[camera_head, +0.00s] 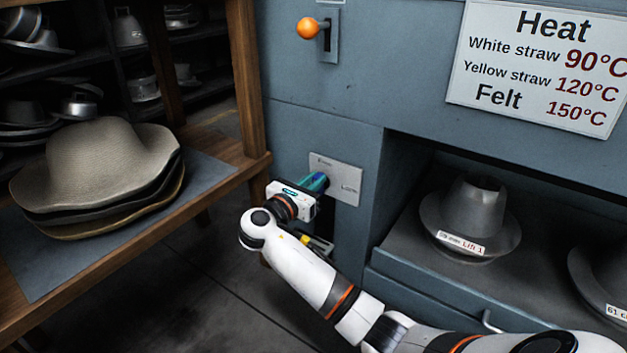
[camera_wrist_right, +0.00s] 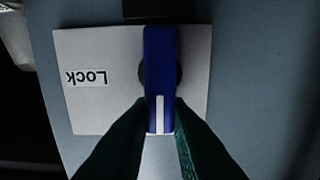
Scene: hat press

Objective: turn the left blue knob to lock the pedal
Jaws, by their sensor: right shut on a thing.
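The blue knob (camera_wrist_right: 160,70) stands out from a pale plate (camera_wrist_right: 105,112) on the press's front. The plate also shows in the head view (camera_head: 346,188). In the right wrist view the knob lies along the picture's vertical, its white stripe at the lower end. The word "Lock" reads upside down on the plate, left of the knob; the stripe does not point at it. My right gripper (camera_head: 317,182) is shut on the knob, with a dark green finger on each side of its striped end. In the head view the gripper mostly hides the knob. My left gripper is out of view.
A wooden table (camera_head: 225,187) with stacked hats (camera_head: 100,165) stands close on the left. An orange-balled lever (camera_head: 309,28) is above the plate. Metal hat forms (camera_head: 470,218) sit in the press's recess at the right. Dark floor lies below my arm.

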